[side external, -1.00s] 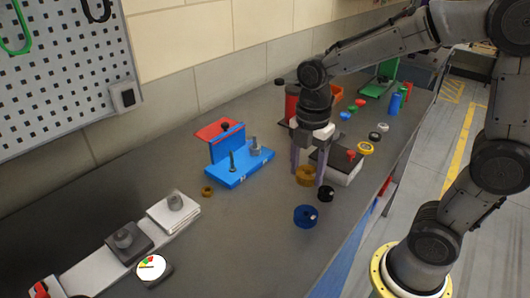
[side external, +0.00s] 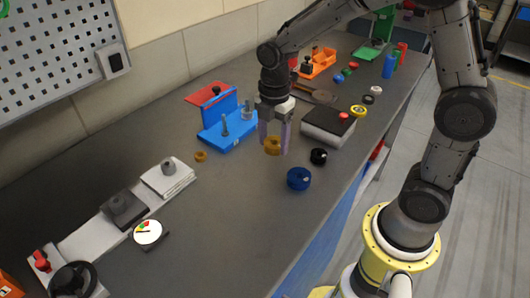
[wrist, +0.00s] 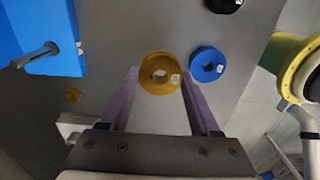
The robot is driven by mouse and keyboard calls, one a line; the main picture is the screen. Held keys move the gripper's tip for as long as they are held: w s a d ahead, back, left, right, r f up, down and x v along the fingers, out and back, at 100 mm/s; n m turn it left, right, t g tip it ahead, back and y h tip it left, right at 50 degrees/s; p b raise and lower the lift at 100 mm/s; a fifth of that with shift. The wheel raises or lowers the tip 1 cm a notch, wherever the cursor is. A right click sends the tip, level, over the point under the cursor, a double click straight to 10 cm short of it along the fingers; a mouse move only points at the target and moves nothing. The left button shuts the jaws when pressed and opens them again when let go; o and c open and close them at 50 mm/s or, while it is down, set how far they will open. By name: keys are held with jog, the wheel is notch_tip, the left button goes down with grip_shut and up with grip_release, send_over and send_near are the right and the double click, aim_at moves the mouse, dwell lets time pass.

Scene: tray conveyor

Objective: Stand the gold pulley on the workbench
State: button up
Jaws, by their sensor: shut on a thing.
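The gold pulley (side external: 272,146) is between the fingertips of my gripper (side external: 273,140), which is shut on it. In the wrist view the pulley (wrist: 160,88) shows its round face and centre hole, with a pale label on its right, and a finger of my gripper (wrist: 160,78) lies on each side. I cannot tell for sure whether it touches the dark grey workbench (side external: 240,210). The fingers point down over the bench, in front of the blue fixture.
A blue pulley (side external: 298,179) and a black one (side external: 318,156) stand close by on the right. A blue fixture (side external: 220,138) with upright posts stands behind left, near a small gold ring (side external: 200,156). A dark-topped box (side external: 327,124) is at right. Bench front-left of my gripper is clear.

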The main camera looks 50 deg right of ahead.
aim_at(265, 145)
jog(key=w+f, duration=0.2)
jog(key=f, duration=0.1)
jog(key=shift+w, duration=0.2)
jog(key=shift+f, duration=1.5)
jog(key=shift+f, duration=0.15)
jog(key=o, duration=1.4)
jog(key=shift+o, duration=0.2)
